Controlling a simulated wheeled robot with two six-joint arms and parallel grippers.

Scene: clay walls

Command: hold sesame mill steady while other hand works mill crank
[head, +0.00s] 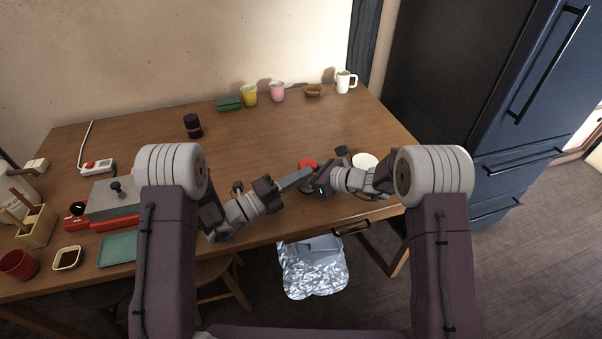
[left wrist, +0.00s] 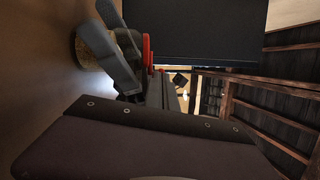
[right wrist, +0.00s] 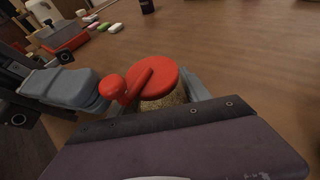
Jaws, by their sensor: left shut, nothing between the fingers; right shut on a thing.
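The sesame mill (head: 307,163) stands near the table's front edge, its lower part mostly hidden by my grippers in the head view. In the right wrist view its red lid (right wrist: 158,76), crank arm and round red knob (right wrist: 112,86) show above a speckled tan body (right wrist: 165,100). My right gripper (head: 318,190) is shut on the mill body, with fingers on both sides of it. My left gripper (head: 304,176) is shut and empty. Its grey fingers (right wrist: 98,95) are beside the crank knob; I cannot tell whether they touch it. Red parts of the mill also show in the left wrist view (left wrist: 147,50).
A white dish (head: 365,161) is just beyond my right gripper. A dark jar (head: 192,126), yellow cup (head: 249,95), pink cup (head: 277,92) and white mug (head: 345,82) stand farther back. A red-and-grey appliance (head: 112,199) and green tray (head: 117,249) are left. The table's middle is clear.

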